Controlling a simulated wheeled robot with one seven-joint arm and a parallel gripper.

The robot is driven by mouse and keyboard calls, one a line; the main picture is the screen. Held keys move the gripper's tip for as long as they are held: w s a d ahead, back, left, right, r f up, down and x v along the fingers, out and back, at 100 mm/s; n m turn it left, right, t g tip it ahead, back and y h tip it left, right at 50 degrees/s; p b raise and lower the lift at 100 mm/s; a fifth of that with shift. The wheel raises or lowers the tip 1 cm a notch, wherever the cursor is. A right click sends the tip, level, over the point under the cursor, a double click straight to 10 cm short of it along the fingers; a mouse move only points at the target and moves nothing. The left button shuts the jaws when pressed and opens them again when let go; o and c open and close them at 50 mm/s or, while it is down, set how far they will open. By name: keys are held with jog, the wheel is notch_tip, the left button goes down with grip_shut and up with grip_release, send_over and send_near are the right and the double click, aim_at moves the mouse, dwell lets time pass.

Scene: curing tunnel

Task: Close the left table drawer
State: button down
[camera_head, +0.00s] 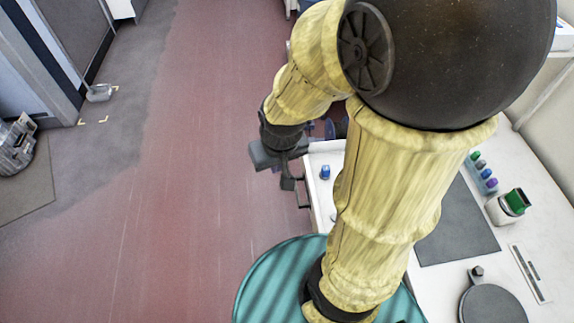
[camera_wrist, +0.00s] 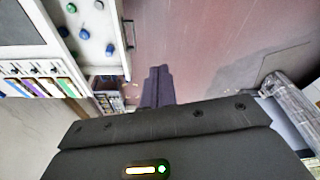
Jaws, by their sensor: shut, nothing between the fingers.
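The left table drawer (camera_head: 318,203) is a white drawer standing open from the table's left side, partly hidden behind my arm. A small blue-topped item (camera_head: 325,172) lies in it. In the wrist view the open drawer (camera_wrist: 103,64) is at the upper left, holding several blue and green round-topped items, with a dark bar handle (camera_wrist: 129,35) on its front. My gripper (camera_head: 289,183) is outside the drawer, close to its front. In the wrist view its dark fingers (camera_wrist: 158,72) are together and empty, below and right of the handle. Contact with the drawer cannot be told.
Open reddish floor (camera_head: 190,190) lies left of the drawer. A metallic object (camera_head: 17,145) stands far left.

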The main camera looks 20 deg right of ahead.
jog(key=shift+d, duration=0.1)
jog(key=w+d+f+n+g+h+b, duration=0.2)
jog(key=w+f+n+h+b, duration=0.2)
jog(key=w+f+n+b, duration=0.3)
jog(key=w+d+f+n+g+h+b, duration=0.3)
jog(key=w+f+n+b, duration=0.4)
jog(key=w+f, duration=1.1)
notch_tip(320, 180, down, 9)
jog(key=h+b, duration=0.1)
jog(key=b, duration=0.3)
jog(key=shift+d+n+h+b, duration=0.2)
jog(key=shift+n+h+b, duration=0.1)
jog(key=shift+n+b, duration=0.1)
jog(key=shift+w+r, duration=0.1)
jog(key=d+r+p+x, duration=0.2)
jog(key=x, duration=1.1)
jog(key=shift+s, duration=0.3)
